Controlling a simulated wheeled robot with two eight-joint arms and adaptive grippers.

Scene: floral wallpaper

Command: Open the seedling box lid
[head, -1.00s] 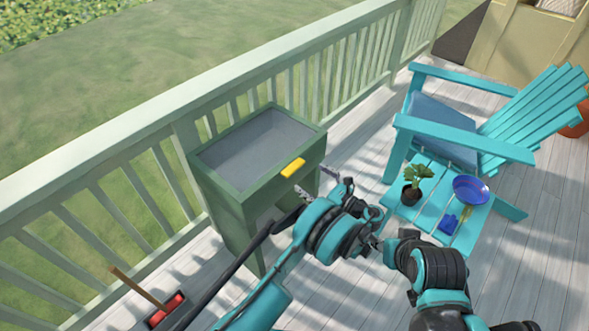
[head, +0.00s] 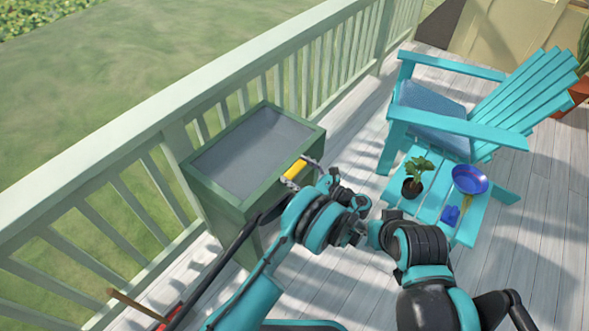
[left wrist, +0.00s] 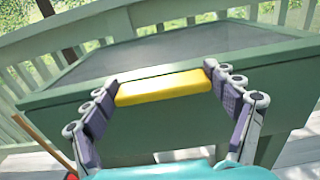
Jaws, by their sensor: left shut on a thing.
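The seedling box is a green box (head: 240,222) on legs beside the railing in the head view. Its lid (head: 250,155), a grey panel in a green frame, lies down over the top. A yellow handle (head: 296,169) sits at the lid's front edge. My left gripper (head: 301,173) is at the handle. In the left wrist view its fingers (left wrist: 165,82) are shut on the yellow handle (left wrist: 163,88), one at each end. My right arm is bent beside the left wrist, and its fingers do not show clearly.
A turquoise chair (head: 455,128) and a small turquoise table (head: 425,213) with a potted plant (head: 413,180) and blue bowl (head: 470,180) stand to the right. The pale railing (head: 120,155) runs behind the box. A wooden-handled tool (head: 135,304) is at lower left.

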